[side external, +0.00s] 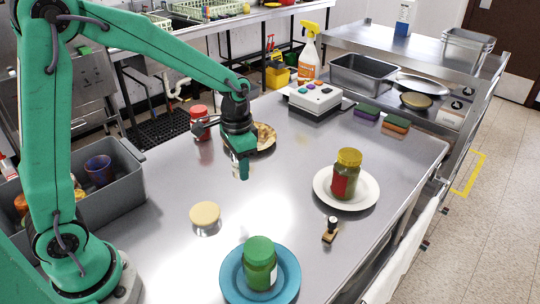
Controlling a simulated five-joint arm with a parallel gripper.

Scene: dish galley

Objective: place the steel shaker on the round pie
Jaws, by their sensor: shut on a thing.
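My gripper (241,168) points down above the steel table, left of centre. It is shut on a small silvery thing, seemingly the steel shaker (236,172), mostly hidden by the jaws. The round pie (265,134), golden brown, lies just behind and to the right of my gripper in the picture. My gripper and wrist hide its left part. I cannot tell how high the shaker is above the table.
A red-lidded jar (200,122) stands left of the pie. A green jar (260,264) stands on a blue plate (288,284), and a yellow-lidded jar (346,174) on a white plate (371,192). A stamp (330,231) and a grey bin (119,204) flank free table.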

